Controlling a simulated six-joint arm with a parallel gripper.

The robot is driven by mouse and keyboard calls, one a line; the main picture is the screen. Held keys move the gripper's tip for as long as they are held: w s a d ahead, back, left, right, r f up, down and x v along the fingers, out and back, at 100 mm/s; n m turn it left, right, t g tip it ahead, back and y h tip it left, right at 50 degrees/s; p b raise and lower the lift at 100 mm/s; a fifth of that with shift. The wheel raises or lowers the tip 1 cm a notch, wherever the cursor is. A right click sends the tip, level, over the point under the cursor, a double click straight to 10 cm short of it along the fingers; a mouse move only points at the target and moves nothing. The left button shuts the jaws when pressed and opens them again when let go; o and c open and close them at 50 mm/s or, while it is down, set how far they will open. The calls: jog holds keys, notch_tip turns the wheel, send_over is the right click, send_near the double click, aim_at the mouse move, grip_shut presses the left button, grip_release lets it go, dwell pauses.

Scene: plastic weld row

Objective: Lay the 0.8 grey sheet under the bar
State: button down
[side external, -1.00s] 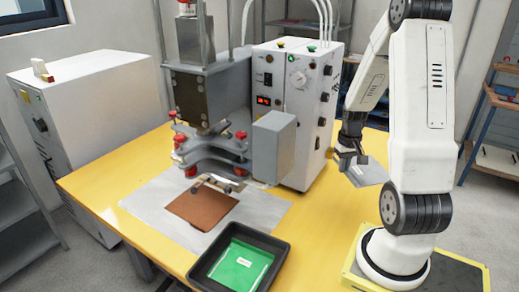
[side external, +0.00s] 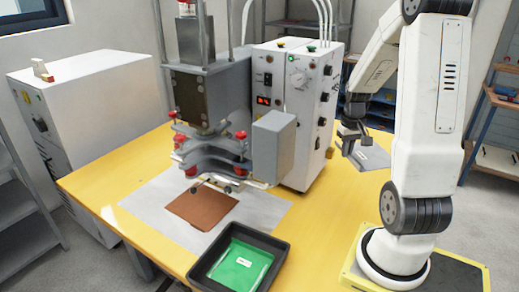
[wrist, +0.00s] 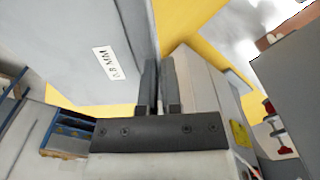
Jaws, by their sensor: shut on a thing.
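My gripper (side external: 352,137) is shut on the grey sheet (side external: 373,157) and holds it in the air to the right of the white machine cabinet. In the wrist view, the two fingers (wrist: 160,88) pinch the edge of the grey sheet (wrist: 60,40), which fills the upper left and bears a white label; the print looks like 0.8 MM. The press (side external: 210,100) stands on the yellow table, with a thin bar (side external: 218,186) low at its front. The bar's underside is hard to make out.
A brown sheet (side external: 202,208) lies on the pale mat (side external: 150,205) in front of the press. A black tray (side external: 207,268) holds a green sheet (side external: 240,266). The white cabinet (side external: 310,120) and a grey box (side external: 272,147) stand between my gripper and the press.

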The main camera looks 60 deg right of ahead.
jog(key=w+a+r+m, duration=0.3)
jog(key=w+a+r, duration=0.75)
jog(key=r, duration=0.35)
jog(key=w+a+r+n, duration=0.3)
jog(key=w+a+n, duration=0.3)
jog(key=w, duration=0.1)
jog(key=w+a+r+n, duration=0.4)
jog(key=w+a+n, duration=0.2)
jog(key=w, duration=0.1)
jog(key=shift+w+a, duration=0.15)
jog(key=shift+a, duration=0.1)
jog(key=shift+r, duration=0.1)
